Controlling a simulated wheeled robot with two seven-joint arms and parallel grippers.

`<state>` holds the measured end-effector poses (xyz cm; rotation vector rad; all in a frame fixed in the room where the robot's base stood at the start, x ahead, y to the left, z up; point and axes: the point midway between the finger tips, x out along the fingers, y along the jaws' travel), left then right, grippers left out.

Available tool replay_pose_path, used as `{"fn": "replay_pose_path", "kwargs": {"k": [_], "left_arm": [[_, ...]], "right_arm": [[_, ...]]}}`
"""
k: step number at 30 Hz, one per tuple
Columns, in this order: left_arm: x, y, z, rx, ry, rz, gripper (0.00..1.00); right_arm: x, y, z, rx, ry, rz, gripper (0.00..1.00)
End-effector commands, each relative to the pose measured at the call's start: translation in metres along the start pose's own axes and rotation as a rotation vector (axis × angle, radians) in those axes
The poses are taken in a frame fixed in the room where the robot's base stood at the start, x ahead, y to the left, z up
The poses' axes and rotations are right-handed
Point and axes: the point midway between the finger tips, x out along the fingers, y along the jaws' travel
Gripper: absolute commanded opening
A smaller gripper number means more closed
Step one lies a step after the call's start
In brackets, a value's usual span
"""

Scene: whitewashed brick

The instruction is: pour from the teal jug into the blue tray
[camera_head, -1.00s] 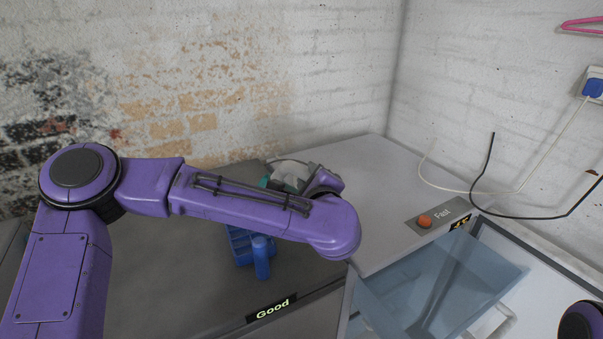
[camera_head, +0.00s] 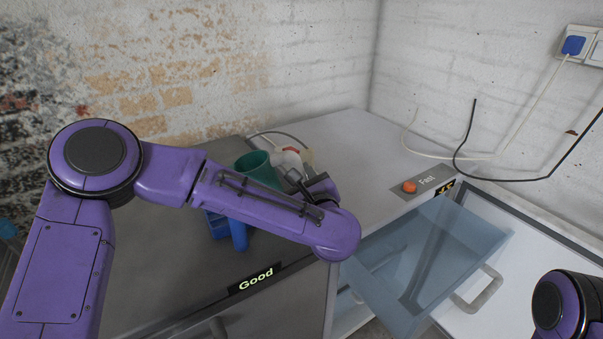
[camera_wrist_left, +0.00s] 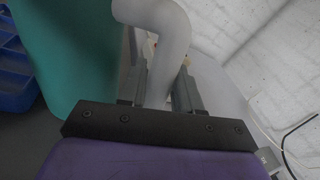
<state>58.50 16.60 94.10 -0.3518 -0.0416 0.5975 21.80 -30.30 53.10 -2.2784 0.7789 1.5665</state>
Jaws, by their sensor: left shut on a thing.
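The teal jug (camera_head: 257,168) shows above my left forearm in the head view, its open top facing up, and fills the upper left of the left wrist view (camera_wrist_left: 80,50). Its pale grey handle (camera_wrist_left: 160,25) runs between the fingers of my left gripper (camera_wrist_left: 160,80), which is shut on it. The jug looks close to upright, with its lower part hidden by my arm in the head view. The blue tray (camera_head: 216,228) is on the dark counter, partly behind my forearm; its compartments (camera_wrist_left: 14,75) show left of the jug in the wrist view. My right gripper is out of view.
The dark counter (camera_head: 150,275) has free room at front left. A light counter with an orange button (camera_head: 409,187) lies to the right. Below it, a translucent blue drawer (camera_head: 440,255) stands open. Cables hang along the right wall, with brick wall behind.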

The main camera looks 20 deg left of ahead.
Motion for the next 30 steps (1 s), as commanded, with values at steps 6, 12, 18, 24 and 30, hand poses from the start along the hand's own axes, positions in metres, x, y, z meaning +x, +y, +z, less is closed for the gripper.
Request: {"fn": "replay_pose_path", "kwargs": {"k": [6,12,18,24,30], "left_arm": [[0.001,0.005,-0.004,-0.001,0.010,0.016,0.00],[0.000,-0.002,0.012,-0.003,0.009,0.014,0.00],[-0.002,-0.010,0.032,-0.005,0.007,0.009,0.00],[-0.003,-0.016,0.046,-0.004,0.005,0.006,0.00],[-0.003,-0.016,0.046,-0.003,0.005,0.005,0.00]], "right_arm": [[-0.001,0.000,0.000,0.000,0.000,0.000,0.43],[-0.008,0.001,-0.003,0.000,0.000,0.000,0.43],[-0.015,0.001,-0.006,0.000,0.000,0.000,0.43],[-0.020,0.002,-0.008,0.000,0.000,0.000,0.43],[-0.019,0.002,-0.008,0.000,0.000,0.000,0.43]]}}
